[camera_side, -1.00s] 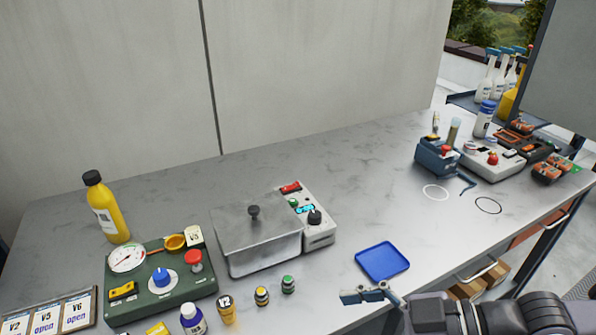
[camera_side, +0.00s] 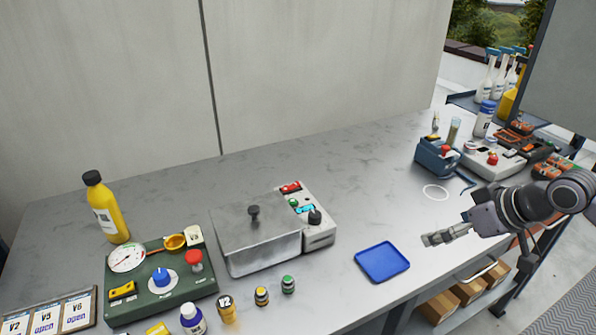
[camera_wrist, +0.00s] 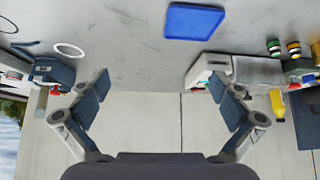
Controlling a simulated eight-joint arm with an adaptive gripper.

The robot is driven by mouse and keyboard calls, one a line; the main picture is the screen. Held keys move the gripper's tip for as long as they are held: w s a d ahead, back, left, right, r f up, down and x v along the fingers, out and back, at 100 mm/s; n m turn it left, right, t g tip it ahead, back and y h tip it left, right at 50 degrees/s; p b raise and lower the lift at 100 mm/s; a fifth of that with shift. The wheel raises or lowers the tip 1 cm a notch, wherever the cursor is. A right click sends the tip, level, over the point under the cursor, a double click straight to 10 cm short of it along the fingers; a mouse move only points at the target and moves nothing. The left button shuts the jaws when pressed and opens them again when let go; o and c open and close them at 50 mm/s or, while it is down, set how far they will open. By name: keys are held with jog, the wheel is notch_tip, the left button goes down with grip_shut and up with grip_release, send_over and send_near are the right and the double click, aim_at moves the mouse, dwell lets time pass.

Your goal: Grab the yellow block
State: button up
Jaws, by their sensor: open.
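No plain yellow block shows clearly. A yellow piece (camera_side: 157,328) lies at the bottom edge of the side view, cut off by the frame, so I cannot tell its shape. A small yellow box-like part (camera_side: 123,291) sits on the green gauge panel (camera_side: 185,288). My gripper (camera_side: 436,238) is above the table's front right part, to the right of the blue tray (camera_side: 383,274), with nothing in it. In the wrist view my gripper (camera_wrist: 160,95) has its two fingers spread wide apart, with the blue tray (camera_wrist: 194,21) beyond them.
A metal lidded box (camera_side: 256,255) and a grey control box (camera_side: 318,238) stand mid-table. A yellow bottle (camera_side: 107,212) stands at the left. Several small bottles line the front. A blue device (camera_side: 437,158) stands back right. The table's middle back is clear.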

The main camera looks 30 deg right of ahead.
jog(key=shift+s+d+m+h, duration=0.15)
jog(key=shift+s+d+m, duration=0.05)
jog(key=shift+d, duration=0.3)
jog(key=shift+s+d+m+h, duration=0.15)
jog(key=shift+s+d+m, duration=0.05)
jog(key=shift+d, duration=0.3)
jog(key=shift+g, duration=0.3)
jog(key=c, duration=1)
jog(key=shift+o, duration=0.2)
jog(key=shift+r, duration=0.1)
